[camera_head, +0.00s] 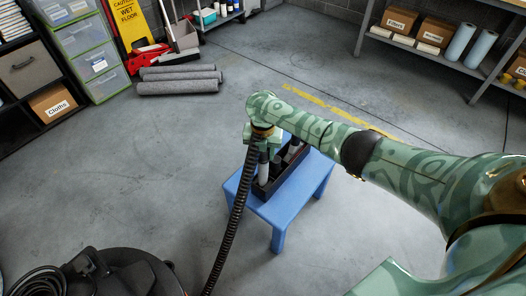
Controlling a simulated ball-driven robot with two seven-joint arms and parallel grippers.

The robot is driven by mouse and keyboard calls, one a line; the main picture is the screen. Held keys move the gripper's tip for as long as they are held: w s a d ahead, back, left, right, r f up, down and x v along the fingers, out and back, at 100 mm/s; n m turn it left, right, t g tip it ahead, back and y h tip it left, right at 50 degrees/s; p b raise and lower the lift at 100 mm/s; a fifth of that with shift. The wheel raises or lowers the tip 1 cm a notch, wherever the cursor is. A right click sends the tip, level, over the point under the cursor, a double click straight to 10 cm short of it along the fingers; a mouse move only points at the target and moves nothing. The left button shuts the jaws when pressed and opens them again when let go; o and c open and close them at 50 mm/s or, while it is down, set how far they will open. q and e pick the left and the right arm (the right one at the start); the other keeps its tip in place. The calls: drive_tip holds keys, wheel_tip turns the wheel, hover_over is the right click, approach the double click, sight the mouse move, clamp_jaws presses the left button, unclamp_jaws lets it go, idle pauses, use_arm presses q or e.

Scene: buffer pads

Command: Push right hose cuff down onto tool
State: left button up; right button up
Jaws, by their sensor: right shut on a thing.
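My right gripper (262,139), at the end of the green patterned arm, is above the blue table (296,204) and is shut on the hose cuff (263,132), which the fingers mostly hide. The black ribbed hose (233,222) hangs from there down to the lower left. Just below the gripper an upright grey-and-dark tool (263,174) stands in a black holder (291,184) on the table. I cannot tell whether the cuff touches the tool. My left gripper is out of view.
A black vacuum cleaner (121,270) stands on the floor at the lower left. Grey rolls (180,79) lie on the floor at the back left. Shelves with boxes (436,33) stand at the back right. The floor around the table is mostly clear.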

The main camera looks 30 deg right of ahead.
drive_tip(key=shift+f, duration=0.15)
drive_tip(key=o, duration=1.3)
drive_tip(key=shift+c, duration=0.2)
drive_tip(key=shift+r, duration=0.45)
wheel_tip(320, 180, up, 6)
drive_tip(key=p, duration=0.4)
drive_tip(key=shift+r, duration=0.2)
use_arm(q)
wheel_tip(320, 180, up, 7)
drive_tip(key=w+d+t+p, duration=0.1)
drive_tip(key=p, duration=0.4)
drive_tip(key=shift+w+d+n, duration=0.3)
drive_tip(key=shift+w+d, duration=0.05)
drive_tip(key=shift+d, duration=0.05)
use_arm(e)
wheel_tip(320, 180, up, 9)
